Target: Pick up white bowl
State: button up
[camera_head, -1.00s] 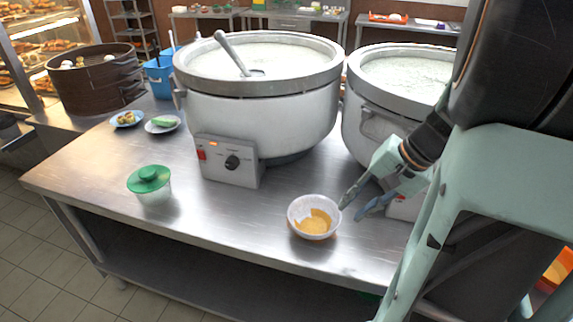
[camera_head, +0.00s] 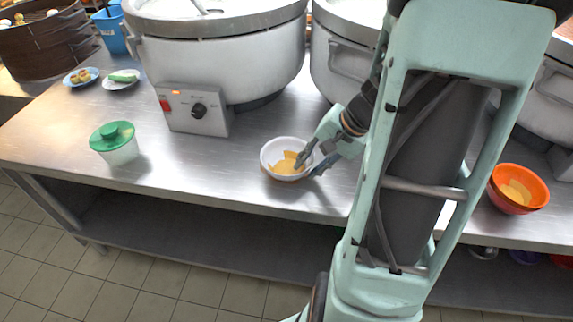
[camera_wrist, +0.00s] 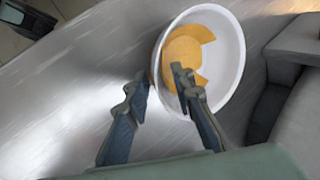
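The white bowl (camera_head: 268,158) stands upright on the steel table in the head view, with yellow-orange pieces inside. In the wrist view the bowl (camera_wrist: 236,60) fills the upper middle. My gripper (camera_head: 309,166) is at the bowl's right side in the head view. In the wrist view my gripper (camera_wrist: 162,84) is open, with one finger over the bowl's inside and the other outside its wall. The near rim and wall lie between the fingers. I cannot tell whether either finger touches the bowl.
Large stockpots (camera_head: 220,60) stand behind the bowl, one with a control box (camera_head: 193,110). A green-lidded container (camera_head: 116,143) stands at left, and an orange bowl (camera_head: 520,188) at right. The steel table (camera_head: 200,160) is clear left of the bowl; its front edge is near.

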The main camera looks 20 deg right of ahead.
jog(key=shift+f, duration=0.1)
grip_shut()
dwell(0.4)
